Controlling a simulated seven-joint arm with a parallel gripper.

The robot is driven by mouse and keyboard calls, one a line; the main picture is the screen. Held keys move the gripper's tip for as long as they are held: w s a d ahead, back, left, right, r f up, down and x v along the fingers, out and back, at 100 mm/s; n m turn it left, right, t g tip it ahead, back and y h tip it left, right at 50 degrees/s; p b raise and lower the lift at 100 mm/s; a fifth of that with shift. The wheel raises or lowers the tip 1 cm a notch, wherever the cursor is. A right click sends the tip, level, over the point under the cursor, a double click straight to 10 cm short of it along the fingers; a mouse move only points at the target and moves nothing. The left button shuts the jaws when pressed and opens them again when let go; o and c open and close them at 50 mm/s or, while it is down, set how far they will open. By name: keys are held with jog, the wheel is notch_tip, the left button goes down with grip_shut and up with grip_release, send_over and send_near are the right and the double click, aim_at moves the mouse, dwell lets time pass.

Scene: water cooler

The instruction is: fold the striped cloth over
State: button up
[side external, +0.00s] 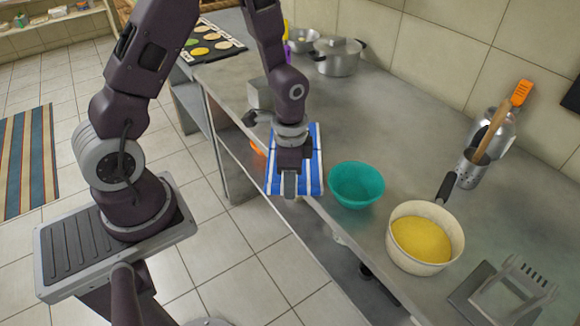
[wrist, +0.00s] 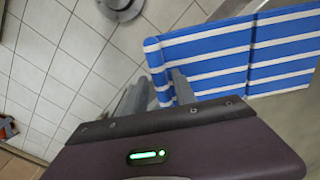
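The striped cloth (side external: 313,165), blue with white stripes, lies on the metal counter at its front edge, left of the teal bowl. In the wrist view the cloth (wrist: 240,50) shows a crease across it and a slightly raised or bent near edge. My gripper (side external: 289,186) points down at the cloth's front end, at the counter edge, and hides part of it. In the wrist view my gripper's fingers (wrist: 160,93) stand apart. One is over the cloth and the other is outside its edge, with the cloth's edge showing between them. I cannot tell whether they touch it.
A teal bowl (side external: 356,185) stands close right of the cloth. A pan with yellow contents (side external: 422,236) is farther right. A lidded pot (side external: 339,56) and a utensil holder (side external: 471,168) stand farther back. The counter behind the bowl is clear. A striped rug (side external: 29,160) lies on the floor.

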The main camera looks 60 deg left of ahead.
jog(key=shift+f, duration=0.35)
jog(key=shift+c, duration=0.4)
grip_shut()
jog(key=a+r+g+h, duration=0.1)
jog(key=r, duration=0.1)
jog(key=w+a+r+g+h, duration=0.1)
jog(key=r+h, duration=0.1)
jog(key=w+a+r+g+h, duration=0.1)
jog(key=r+h, duration=0.1)
jog(key=r, duration=0.1)
jog(key=shift+w+g, duration=0.1)
jog(key=shift+g, duration=0.2)
jog(key=w+a+r+g+h, duration=0.3)
jog(key=a+r+g+h, duration=0.1)
jog(key=a+h, duration=0.1)
jog(key=shift+w+r+h, duration=0.15)
jog(key=shift+w+h, duration=0.15)
jog(key=shift+a, duration=0.1)
